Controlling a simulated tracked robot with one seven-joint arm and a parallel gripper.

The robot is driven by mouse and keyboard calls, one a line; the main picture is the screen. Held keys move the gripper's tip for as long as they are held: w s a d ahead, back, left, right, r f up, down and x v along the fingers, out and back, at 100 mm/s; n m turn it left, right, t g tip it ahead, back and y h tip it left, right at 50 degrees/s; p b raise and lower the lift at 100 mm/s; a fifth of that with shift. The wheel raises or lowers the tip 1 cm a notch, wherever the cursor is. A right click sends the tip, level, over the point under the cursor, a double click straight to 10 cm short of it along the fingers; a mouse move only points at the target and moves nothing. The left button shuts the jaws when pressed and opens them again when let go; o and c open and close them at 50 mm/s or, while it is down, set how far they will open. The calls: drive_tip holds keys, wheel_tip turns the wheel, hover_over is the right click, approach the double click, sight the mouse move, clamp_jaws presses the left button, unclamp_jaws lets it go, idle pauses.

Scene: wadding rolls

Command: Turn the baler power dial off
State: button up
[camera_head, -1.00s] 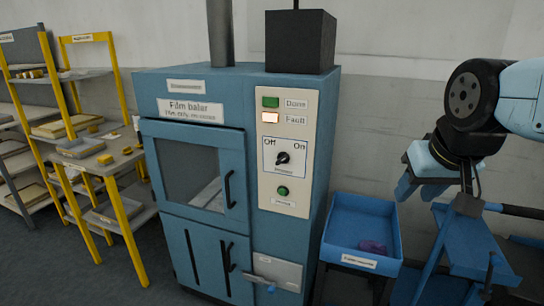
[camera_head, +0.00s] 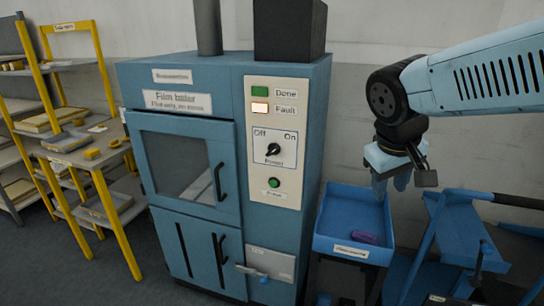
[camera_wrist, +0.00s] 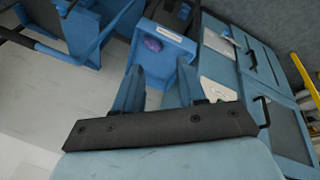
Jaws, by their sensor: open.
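The film baler (camera_head: 185,105) is a blue cabinet with a pale control panel on its right front. The black power dial (camera_head: 273,150) sits on that panel between the labels Off and On; its pointer slants toward the upper right, the On side. My gripper (camera_head: 390,185) hangs open and empty to the right of the baler, above the blue bin, well apart from the dial. In the wrist view my two blue fingers (camera_wrist: 158,92) are spread, with the bin beyond them. The dial cannot be made out in the wrist view.
A blue bin (camera_head: 328,225) with a purple item (camera_head: 364,237) stands right of the baler. A blue cart (camera_head: 455,235) is farther right. Yellow-framed shelves (camera_head: 115,215) stand at left. The Fault lamp (camera_head: 260,107) is lit; a green button (camera_head: 274,182) is below the dial.

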drive_tip(key=w+f+n+h, duration=0.3)
drive_tip(key=w+n+h, duration=0.1)
drive_tip(key=w, duration=0.1)
drive_tip(key=n+t, duration=1.4)
drive_tip(key=n, duration=0.2)
approach(271, 153)
drive_tip(key=x, duration=0.8)
drive_tip(key=shift+w, duration=0.25)
drive_tip(key=shift+c, duration=0.4)
